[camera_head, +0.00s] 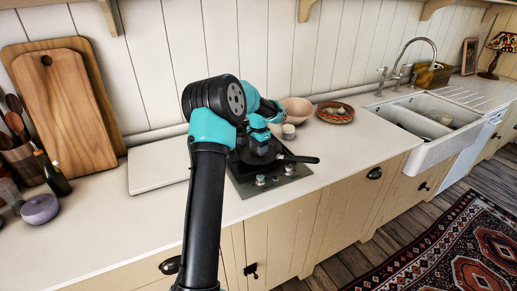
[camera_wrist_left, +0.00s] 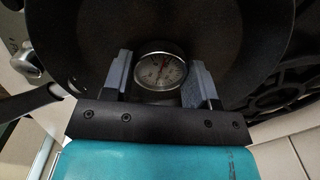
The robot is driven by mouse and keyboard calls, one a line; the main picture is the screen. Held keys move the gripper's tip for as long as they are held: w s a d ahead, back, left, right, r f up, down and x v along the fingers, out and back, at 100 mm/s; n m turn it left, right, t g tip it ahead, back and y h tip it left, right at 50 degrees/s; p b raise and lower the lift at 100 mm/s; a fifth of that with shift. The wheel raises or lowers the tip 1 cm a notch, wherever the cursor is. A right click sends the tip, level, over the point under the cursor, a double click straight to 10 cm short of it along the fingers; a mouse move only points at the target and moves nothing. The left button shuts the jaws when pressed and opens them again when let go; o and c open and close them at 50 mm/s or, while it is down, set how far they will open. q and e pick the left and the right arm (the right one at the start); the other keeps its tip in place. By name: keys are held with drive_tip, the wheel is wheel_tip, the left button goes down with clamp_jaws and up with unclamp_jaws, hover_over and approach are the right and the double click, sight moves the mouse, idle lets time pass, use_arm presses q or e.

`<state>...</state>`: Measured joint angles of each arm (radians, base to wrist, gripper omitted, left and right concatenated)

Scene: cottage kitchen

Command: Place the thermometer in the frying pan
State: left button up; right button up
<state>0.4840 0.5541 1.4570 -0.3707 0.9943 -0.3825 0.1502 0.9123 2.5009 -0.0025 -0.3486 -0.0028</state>
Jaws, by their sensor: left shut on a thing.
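The black frying pan (camera_head: 299,159) sits on the hob, its handle pointing right in the head view; my left arm and gripper hide much of its bowl. In the left wrist view the dark inside of the pan (camera_wrist_left: 100,38) fills the area around and beyond my fingers. The thermometer (camera_wrist_left: 161,71), a round white dial with a metal rim, is between the two fingers of my left gripper (camera_wrist_left: 158,78), which is shut on it. My left gripper (camera_head: 262,146) is over the pan in the head view. Whether the thermometer touches the pan floor I cannot tell. My right gripper is not in view.
The hob (camera_head: 272,184) has knobs at its front. A pink bowl (camera_head: 297,109), a small white cup (camera_head: 288,131) and a patterned plate (camera_head: 335,112) stand behind the pan. Cutting boards (camera_head: 75,110) lean at the left.

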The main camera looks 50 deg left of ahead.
use_arm(q)
drive_tip(key=o, duration=0.9)
drive_tip(key=shift+f, duration=0.1)
drive_tip(key=shift+o, duration=0.2)
wheel_tip(320, 180, up, 12)
idle(0.4)
